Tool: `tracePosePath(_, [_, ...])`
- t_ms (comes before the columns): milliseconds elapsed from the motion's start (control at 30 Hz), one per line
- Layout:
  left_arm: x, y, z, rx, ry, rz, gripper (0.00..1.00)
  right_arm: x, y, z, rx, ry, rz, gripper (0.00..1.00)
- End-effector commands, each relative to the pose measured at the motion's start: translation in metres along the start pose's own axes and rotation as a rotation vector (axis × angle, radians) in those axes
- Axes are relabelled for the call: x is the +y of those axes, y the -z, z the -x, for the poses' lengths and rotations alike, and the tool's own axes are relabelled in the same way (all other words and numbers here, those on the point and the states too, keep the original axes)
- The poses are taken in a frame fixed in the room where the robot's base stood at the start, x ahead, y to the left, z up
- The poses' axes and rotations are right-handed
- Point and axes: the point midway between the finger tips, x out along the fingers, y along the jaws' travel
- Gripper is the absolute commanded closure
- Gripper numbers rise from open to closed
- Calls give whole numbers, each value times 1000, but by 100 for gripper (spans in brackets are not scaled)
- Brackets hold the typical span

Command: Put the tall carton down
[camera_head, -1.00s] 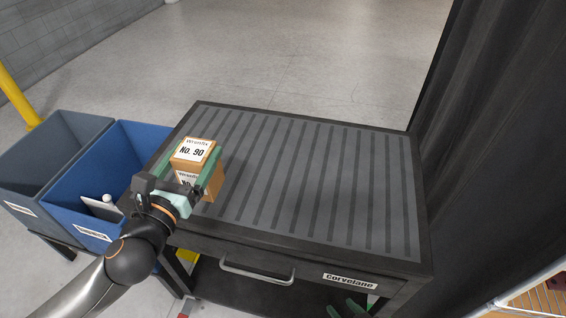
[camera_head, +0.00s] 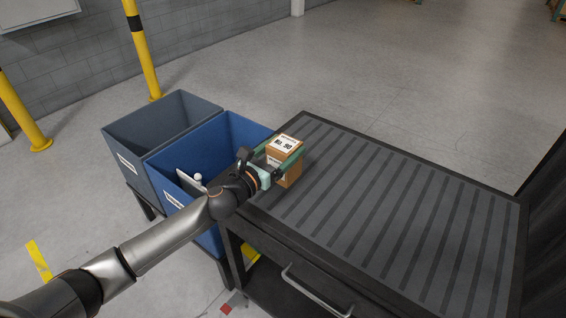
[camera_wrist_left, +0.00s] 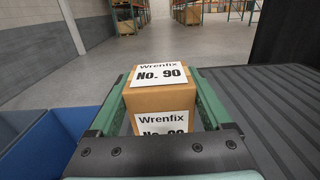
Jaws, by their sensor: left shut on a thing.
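The tall carton (camera_head: 289,172) is a brown box with white labels reading "Wrenfix No. 90". My left gripper (camera_head: 277,158) is shut on it, with one green finger on each side. In the left wrist view the carton (camera_wrist_left: 160,100) stands upright between the two fingers of my left gripper (camera_wrist_left: 160,108). The carton is over the left end of the ridged grey top of the black workbench (camera_head: 400,208). Its lower edge is partly hidden by the gripper, so I cannot tell whether it touches the top. My right gripper is not in view.
A blue bin (camera_head: 225,137) and a grey bin (camera_head: 160,122) stand left of the bench. The blue bin holds a white-and-grey item (camera_head: 191,181). The rest of the bench top is clear. Yellow posts (camera_head: 141,45) stand behind the bins.

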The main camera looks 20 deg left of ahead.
Motion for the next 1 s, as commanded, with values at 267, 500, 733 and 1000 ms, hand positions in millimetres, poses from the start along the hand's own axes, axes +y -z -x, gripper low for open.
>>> tracePosePath(267, [12, 19, -12, -4, 0, 0, 100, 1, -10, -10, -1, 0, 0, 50])
tracePosePath(500, [13, 52, -13, -3, 0, 2, 100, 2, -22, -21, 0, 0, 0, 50])
tracePosePath(733, [14, 51, -13, -4, 2, -1, 100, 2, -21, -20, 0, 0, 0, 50])
tracePosePath(1000, [14, 57, -13, 0, 1, 0, 9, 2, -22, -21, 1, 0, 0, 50])
